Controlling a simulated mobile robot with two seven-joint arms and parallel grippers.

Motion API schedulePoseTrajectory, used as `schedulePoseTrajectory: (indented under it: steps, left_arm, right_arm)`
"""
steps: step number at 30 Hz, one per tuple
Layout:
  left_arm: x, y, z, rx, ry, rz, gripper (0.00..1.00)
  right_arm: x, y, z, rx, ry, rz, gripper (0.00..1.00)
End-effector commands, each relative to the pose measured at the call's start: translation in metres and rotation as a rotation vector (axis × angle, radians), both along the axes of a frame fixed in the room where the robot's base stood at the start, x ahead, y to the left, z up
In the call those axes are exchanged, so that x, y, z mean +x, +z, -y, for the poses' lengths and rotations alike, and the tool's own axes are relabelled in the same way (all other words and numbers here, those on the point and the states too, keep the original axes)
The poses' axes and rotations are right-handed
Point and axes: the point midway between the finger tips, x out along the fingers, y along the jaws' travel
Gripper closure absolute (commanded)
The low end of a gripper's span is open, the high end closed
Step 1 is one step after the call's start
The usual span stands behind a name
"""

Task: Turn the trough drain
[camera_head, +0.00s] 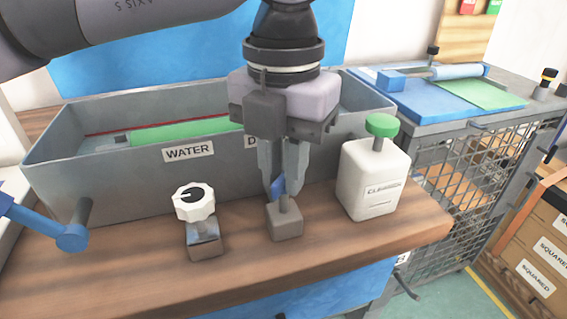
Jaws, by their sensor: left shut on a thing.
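The grey trough (110,165) stands on the wooden bench, with a "WATER" label on its front and a second label mostly hidden behind my gripper. In front of that second label is the drain valve (285,221), a grey-brown block with a short stem and a blue handle. My left gripper (278,190) points straight down over it, its fingers closed on the blue handle (278,187). The fingers hide most of the handle. A white water knob (194,202) with a black mark sits on a similar block to the left. My right gripper is not in view.
A white cleaner bottle (370,180) with a green cap stands close to the right of the gripper. A blue lever (70,237) is at the far left. A green strip (180,132) lies in the trough. A wire-mesh cabinet (465,185) stands at right.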

Motion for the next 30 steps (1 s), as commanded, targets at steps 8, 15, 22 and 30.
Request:
schedulePoseTrajectory:
  steps: [8,15,22,30]
  left_arm:
    - [0.000,0.001,0.000,-0.001,0.000,0.003,0.55]
    - [0.000,0.006,0.000,-0.001,-0.001,0.003,0.55]
    - [0.001,0.043,0.001,-0.003,0.000,0.004,0.55]
    - [0.000,0.071,0.000,-0.002,-0.001,0.002,0.55]
  right_arm:
    - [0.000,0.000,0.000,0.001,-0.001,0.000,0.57]
    - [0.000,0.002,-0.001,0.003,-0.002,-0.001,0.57]
    - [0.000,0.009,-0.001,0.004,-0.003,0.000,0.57]
    - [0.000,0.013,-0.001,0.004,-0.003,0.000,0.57]
